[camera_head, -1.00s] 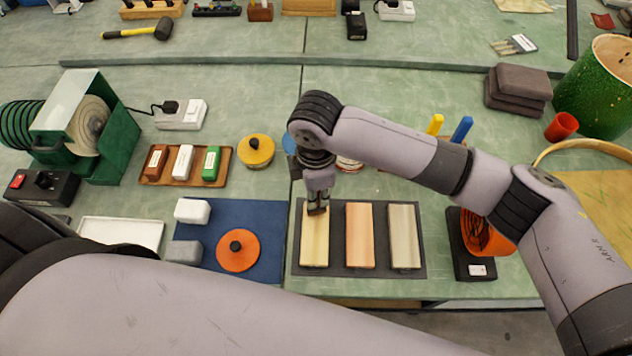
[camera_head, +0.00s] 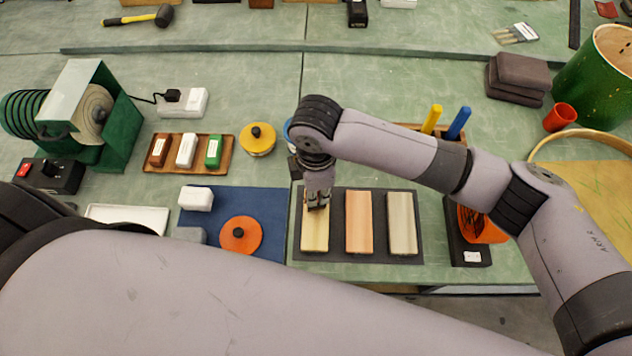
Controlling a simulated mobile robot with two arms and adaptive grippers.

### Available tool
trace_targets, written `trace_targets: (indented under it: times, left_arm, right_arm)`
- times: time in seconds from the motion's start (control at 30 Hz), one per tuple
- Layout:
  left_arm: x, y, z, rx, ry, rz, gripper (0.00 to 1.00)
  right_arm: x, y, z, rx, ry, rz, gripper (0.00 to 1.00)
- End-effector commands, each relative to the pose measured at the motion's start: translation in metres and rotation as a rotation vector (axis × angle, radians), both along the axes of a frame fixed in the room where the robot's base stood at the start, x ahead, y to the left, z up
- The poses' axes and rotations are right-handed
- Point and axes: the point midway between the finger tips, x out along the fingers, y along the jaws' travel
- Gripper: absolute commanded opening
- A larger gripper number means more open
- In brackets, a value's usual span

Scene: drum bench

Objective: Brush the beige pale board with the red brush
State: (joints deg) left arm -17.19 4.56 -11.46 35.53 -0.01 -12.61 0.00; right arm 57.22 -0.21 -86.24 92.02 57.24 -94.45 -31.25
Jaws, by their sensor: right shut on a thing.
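Three boards lie side by side on a dark mat (camera_head: 340,257): a pale yellow board (camera_head: 315,237) at left, a peach board (camera_head: 359,225) in the middle and a greyish beige pale board (camera_head: 402,225) at right. My right gripper (camera_head: 317,207) points down over the upper part of the left board. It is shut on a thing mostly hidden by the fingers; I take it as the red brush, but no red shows. Whether it touches the board is unclear. A yellow handle (camera_head: 432,119) and a blue handle (camera_head: 459,123) stand behind my right arm. My left gripper is out of view.
A blue mat (camera_head: 270,205) with an orange round lid (camera_head: 240,236) and a white block (camera_head: 196,198) lies left of the boards. A dark stand with an orange coil (camera_head: 482,225) is at right. A red cup (camera_head: 561,117) stands near the green drum (camera_head: 603,85).

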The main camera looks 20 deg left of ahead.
Motion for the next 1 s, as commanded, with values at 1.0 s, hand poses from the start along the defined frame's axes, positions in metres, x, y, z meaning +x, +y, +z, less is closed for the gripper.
trace_targets:
  times: [1.0]
  left_arm:
    - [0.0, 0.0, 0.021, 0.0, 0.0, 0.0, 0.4]
  right_arm:
    - [-0.023, -0.006, 0.001, 0.001, 0.001, 0.0, 0.02]
